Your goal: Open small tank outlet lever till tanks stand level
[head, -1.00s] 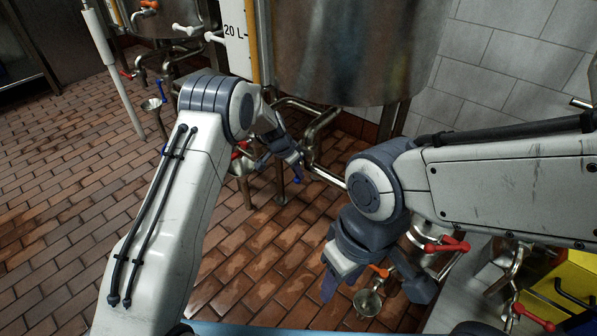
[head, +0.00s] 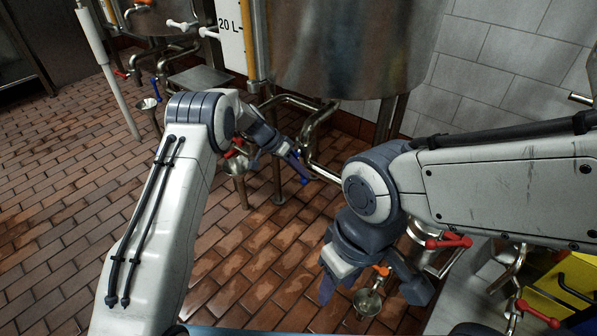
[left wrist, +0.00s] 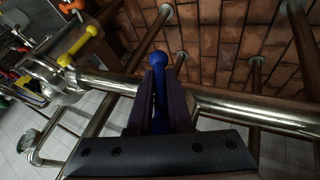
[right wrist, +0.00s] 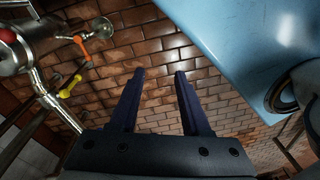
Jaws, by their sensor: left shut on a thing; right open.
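The blue lever (left wrist: 159,75) stands between the fingers of my left gripper (left wrist: 160,95) in the left wrist view. The gripper is shut on it, beside a steel pipe. In the head view the left gripper (head: 297,165) is low in front of the big steel tank (head: 345,50), with the lever's blue end (head: 304,181) just showing below it. The liquid levels cannot be read. My right gripper (right wrist: 158,75) is open and empty above the brick floor.
Red-handled valves (head: 448,242) and an orange-handled valve (head: 381,270) are near my right gripper. A yellow lever (right wrist: 70,86) shows in the right wrist view. A blue surface (right wrist: 225,45) lies close on the right there.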

